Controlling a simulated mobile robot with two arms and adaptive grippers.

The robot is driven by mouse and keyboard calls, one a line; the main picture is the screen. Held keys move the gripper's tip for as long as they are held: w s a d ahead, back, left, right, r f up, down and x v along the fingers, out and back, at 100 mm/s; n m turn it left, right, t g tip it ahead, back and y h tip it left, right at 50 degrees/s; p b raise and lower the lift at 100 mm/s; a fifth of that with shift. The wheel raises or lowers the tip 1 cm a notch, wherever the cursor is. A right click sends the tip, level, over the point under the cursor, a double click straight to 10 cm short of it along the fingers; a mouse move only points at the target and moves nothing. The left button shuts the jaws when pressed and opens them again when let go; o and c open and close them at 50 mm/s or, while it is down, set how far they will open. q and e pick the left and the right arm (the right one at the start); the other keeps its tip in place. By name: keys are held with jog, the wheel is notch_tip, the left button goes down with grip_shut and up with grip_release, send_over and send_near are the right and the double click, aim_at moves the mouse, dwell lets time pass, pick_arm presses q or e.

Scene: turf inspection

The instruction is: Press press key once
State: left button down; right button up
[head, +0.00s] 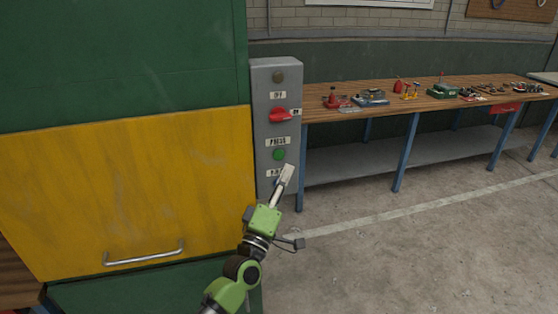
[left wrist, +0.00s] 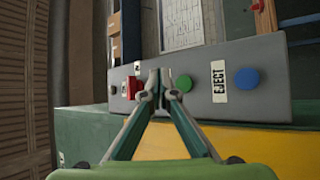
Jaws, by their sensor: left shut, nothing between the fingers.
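The press key is a round green button (head: 279,155) under the PRESS label (head: 279,141) on a grey control box (head: 262,95). In the left wrist view the green button (left wrist: 184,83) shows just right of my fingertips. My left gripper (head: 288,170) is shut and empty. In the head view its fingertips appear just below and right of the green button, over part of the lower label. It also shows in the left wrist view (left wrist: 162,85), where the fingers hide the PRESS label. I cannot tell how far the tips are from the box. My right gripper is not in view.
A red switch (head: 281,114) sits above the key. A blue button (left wrist: 247,81) stands beyond the EJECT label (left wrist: 218,82). A yellow panel (head: 130,190) with a handle is at the left. A workbench (head: 375,108) with tools stands right. Floor at right is clear.

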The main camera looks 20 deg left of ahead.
aim_at(279, 155)
pick_arm(q)
jog(key=shift+w+a+b, duration=0.55)
jog(key=shift+w+a, duration=0.1)
jog(key=shift+w, duration=0.3)
jog(key=shift+w+a+b, duration=0.5)
jog(key=shift+w+a, duration=0.15)
jog(key=shift+w, duration=0.3)
jog(key=shift+w+a+b, duration=0.2)
jog(key=shift+w+b, duration=0.1)
jog(key=shift+w, duration=0.05)
